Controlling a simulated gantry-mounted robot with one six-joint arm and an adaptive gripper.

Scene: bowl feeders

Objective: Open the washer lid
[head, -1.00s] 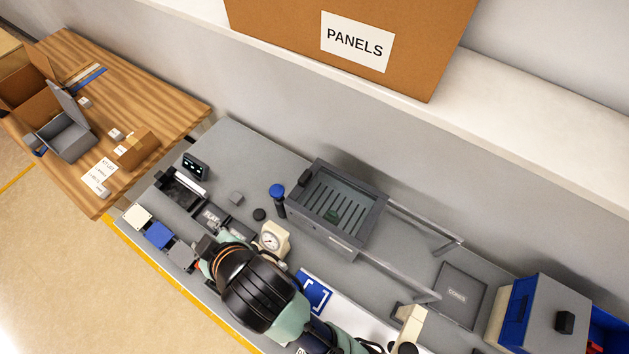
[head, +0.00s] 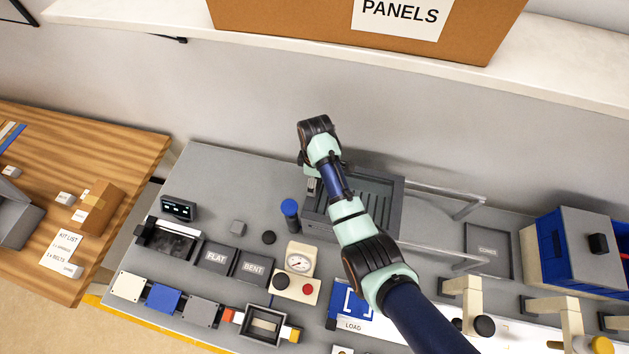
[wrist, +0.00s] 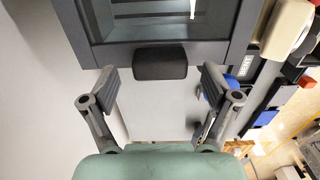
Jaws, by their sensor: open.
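The washer (head: 394,222) is a dark grey box with a slotted, window-like lid, on the bench in the head view. My arm crosses over it and hides its middle. In the wrist view the lid's frame (wrist: 150,50) fills the top, with a black block handle (wrist: 160,64) at its near edge. The lid looks shut. My gripper (wrist: 158,74) is open, one finger on each side of the handle, with gaps between the fingers and it. In the head view my wrist is over the washer's left end and the fingertips are mostly hidden.
A blue-topped post (head: 290,208) stands close to the washer's left side. Railings (head: 440,200) extend from its right. A dial gauge (head: 299,262) and the FLAT (head: 216,257) and BENT (head: 253,268) trays lie in front. The PANELS box (head: 300,25) sits on the shelf above.

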